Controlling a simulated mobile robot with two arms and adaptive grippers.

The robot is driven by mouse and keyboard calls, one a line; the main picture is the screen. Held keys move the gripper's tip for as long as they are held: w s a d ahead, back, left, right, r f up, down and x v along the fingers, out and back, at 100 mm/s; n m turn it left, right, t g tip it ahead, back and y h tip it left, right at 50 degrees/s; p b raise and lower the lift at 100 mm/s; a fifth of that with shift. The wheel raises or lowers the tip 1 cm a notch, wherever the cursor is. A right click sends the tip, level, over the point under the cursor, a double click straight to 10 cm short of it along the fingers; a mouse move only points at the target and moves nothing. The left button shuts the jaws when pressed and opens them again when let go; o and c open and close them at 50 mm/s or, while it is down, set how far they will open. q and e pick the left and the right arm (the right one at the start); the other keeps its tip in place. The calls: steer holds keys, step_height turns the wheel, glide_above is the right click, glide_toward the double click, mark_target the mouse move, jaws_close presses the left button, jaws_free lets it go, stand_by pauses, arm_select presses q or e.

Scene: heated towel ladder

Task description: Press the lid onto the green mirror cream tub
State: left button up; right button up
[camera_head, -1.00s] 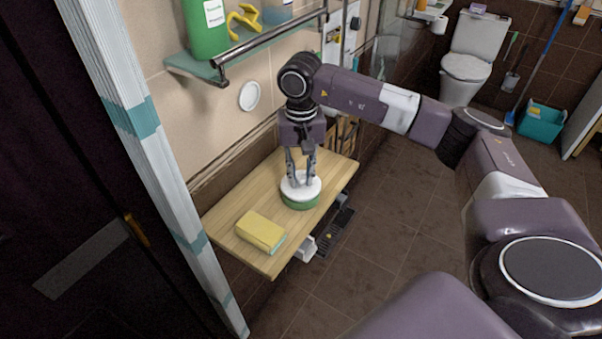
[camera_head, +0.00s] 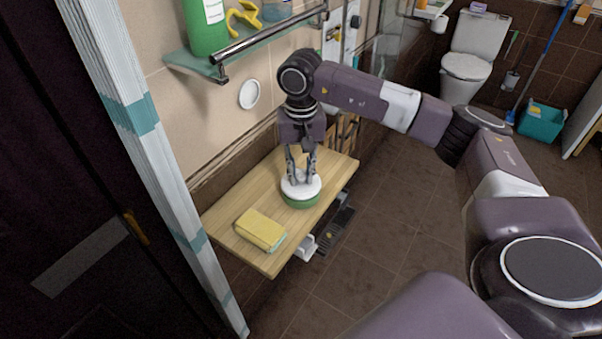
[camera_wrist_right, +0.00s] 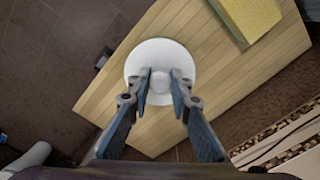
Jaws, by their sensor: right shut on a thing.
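The green tub (camera_head: 299,201) stands on a wooden wall shelf (camera_head: 270,245). The white lid (camera_head: 288,188) sits on top of the tub and looks about level. It also shows from above in the right wrist view (camera_wrist_right: 160,50), where it hides the tub. My right gripper (camera_head: 301,180) points down and is shut on the lid's round knob (camera_wrist_right: 160,80), with one finger on each side. Whether the lid is fully seated on the rim cannot be told. My left gripper is not in view.
A yellow sponge (camera_head: 260,231) lies on the shelf, left of the tub and nearer the front. A glass shelf with a metal rail (camera_head: 270,37) and a green bottle (camera_head: 205,25) is above, left of my right arm. A white door frame (camera_head: 150,150) stands at left.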

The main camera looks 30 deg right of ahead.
steer(key=shift+f+b, duration=0.55)
steer(key=shift+f, duration=0.1)
stand_by(0.5)
steer(key=o, duration=1)
